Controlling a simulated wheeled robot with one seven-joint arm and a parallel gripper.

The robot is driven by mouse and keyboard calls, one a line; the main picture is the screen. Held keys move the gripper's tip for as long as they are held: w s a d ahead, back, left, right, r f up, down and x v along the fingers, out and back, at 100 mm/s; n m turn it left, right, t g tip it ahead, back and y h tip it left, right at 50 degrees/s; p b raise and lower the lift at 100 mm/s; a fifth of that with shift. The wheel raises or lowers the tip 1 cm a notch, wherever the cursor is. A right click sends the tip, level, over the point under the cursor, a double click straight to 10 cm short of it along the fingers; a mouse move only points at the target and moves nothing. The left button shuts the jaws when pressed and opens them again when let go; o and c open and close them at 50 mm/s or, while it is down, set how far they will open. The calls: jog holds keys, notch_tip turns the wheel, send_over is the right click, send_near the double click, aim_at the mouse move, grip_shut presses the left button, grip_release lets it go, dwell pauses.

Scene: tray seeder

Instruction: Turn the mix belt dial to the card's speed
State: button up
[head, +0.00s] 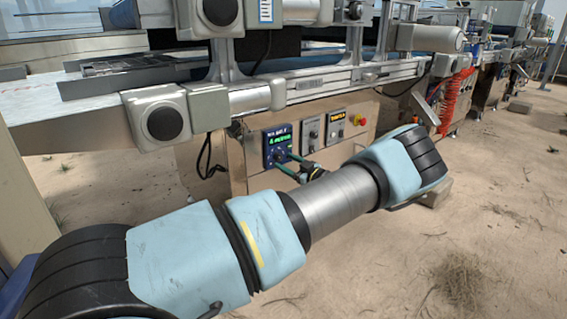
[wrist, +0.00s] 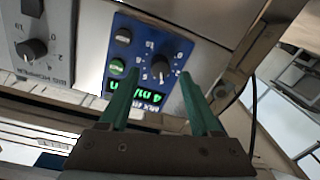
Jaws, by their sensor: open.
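The mix belt dial is a dark round knob (wrist: 160,67) on a blue panel (wrist: 189,48), with numbers around it. The panel's green display (wrist: 135,105) appears to read 4 m/min, upside down in the wrist view. My gripper (wrist: 160,76) is open, its two green fingers pointing at the panel, with the tips on either side of the dial in the picture. Whether they touch it I cannot tell. In the head view the blue panel (head: 268,152) is on the cabinet front, with my gripper (head: 283,160) just before it. A small white card (head: 265,11) hangs above; its writing is unreadable.
Beside the blue panel is a grey panel (head: 310,133) with its own knob (wrist: 32,50). Further right are a panel with an orange display (head: 336,128) and a red stop button (head: 361,120). A dark cable (head: 207,160) hangs left. The conveyor frame (head: 250,101) overhangs the cabinet.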

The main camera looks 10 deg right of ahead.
jog(key=shift+x, duration=1.05)
jog(key=shift+s, duration=0.1)
grip_shut()
